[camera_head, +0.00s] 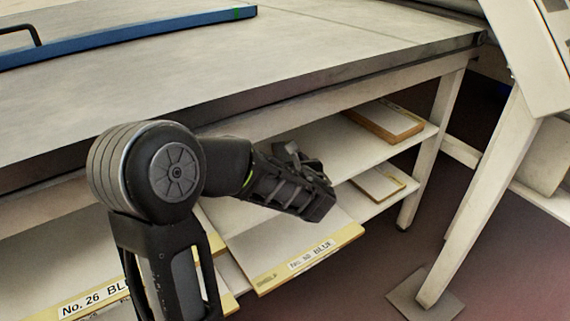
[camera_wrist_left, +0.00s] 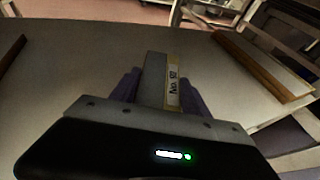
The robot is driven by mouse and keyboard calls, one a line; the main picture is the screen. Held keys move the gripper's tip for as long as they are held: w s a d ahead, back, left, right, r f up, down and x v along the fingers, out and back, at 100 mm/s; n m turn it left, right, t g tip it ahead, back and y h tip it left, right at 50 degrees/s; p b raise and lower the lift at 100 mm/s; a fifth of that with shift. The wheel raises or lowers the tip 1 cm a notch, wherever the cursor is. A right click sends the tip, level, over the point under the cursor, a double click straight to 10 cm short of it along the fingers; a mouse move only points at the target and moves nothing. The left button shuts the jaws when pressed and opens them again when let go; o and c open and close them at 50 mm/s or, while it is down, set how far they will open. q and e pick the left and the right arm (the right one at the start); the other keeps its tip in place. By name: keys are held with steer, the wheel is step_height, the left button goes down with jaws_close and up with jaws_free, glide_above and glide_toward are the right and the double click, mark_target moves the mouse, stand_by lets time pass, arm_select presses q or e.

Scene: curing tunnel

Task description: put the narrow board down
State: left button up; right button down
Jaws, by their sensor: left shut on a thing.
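My left gripper (camera_head: 322,190) is in front of the shelves under the table, at about the height of the upper shelf (camera_head: 345,153). In the left wrist view its purple fingers are shut on a narrow board (camera_wrist_left: 154,78). The board is grey with a yellowish edge and a small white label, and it points away from the gripper over a pale shelf surface (camera_wrist_left: 90,65). I cannot tell whether it touches that surface. I cannot make out the held board in the head view, where the gripper hides the spot. My right gripper is not in view.
A wood-edged board (camera_head: 385,121) lies at the right of the upper shelf; a smaller one (camera_head: 379,185) lies below. Boards labelled "BLUE" (camera_head: 295,250) stick out lower down. The table top (camera_head: 230,75) carries a blue-edged frame (camera_head: 130,35). A table leg (camera_head: 432,150) stands at right.

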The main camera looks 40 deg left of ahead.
mark_target(286, 154)
arm_select(q)
steer(key=shift+w+a, duration=0.95)
steer(key=shift+a, duration=0.2)
steer(key=shift+w+a, duration=0.1)
steer(key=shift+a, duration=0.05)
steer(key=shift+w+a+f+b, duration=0.1)
steer(key=shift+a+f+b, duration=0.05)
steer(key=shift+f+b, duration=0.6)
steer(key=shift+w+a+f+b, duration=0.1)
steer(key=shift+f+b, duration=0.4)
steer(key=shift+f, duration=0.45)
steer(key=shift+f+b, duration=0.3)
steer(key=o, duration=1.5)
steer(key=shift+r, duration=0.1)
steer(key=shift+r, duration=0.15)
